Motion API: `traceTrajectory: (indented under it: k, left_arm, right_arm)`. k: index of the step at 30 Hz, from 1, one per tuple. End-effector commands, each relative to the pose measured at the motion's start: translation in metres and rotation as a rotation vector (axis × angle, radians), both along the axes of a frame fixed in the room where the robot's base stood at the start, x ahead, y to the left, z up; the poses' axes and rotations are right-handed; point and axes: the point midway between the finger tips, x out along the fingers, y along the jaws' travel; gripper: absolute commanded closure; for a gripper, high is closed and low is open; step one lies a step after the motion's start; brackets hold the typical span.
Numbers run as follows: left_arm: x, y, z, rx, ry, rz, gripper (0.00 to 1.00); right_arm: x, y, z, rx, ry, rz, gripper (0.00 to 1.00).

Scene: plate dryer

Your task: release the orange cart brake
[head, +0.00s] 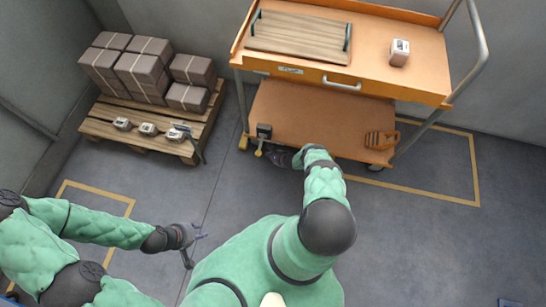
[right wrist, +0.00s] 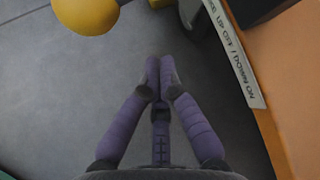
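The orange cart (head: 300,112) stands against the back wall. At its lower shelf's left front corner is a dark brake box (head: 264,130) with a yellow-knobbed lever (head: 258,153). The yellow knob (right wrist: 88,14) shows large at the top left of the right wrist view. My right gripper (head: 288,158) is just right of the knob, in front of the shelf edge. In the right wrist view its purple fingers (right wrist: 160,68) meet at the tips with nothing between them, apart from the knob. My left gripper (head: 198,236) hangs over the floor at lower left, away from the cart; its opening is unclear.
A label strip (right wrist: 236,52) with small print runs along the shelf edge. The cart carries a slatted board (head: 299,34) with handles and a small box (head: 399,52). A pallet (head: 150,137) with boxes stands left. Floor between pallet and cart is clear.

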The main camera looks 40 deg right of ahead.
Motion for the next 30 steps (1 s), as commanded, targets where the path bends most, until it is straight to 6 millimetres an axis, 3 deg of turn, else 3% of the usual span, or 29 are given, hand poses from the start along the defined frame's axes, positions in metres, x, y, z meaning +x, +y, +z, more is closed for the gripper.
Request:
traceTrajectory:
  k: [15, 30]
  left_arm:
    - [0.000, 0.000, 0.002, 0.000, -0.001, 0.000, 0.68]
    - [0.000, 0.000, 0.002, 0.000, -0.001, 0.000, 0.68]
  right_arm:
    - [0.003, 0.018, 0.028, -0.002, -0.002, 0.001, 1.00]
    - [0.003, 0.022, 0.031, -0.002, -0.002, 0.000, 1.00]
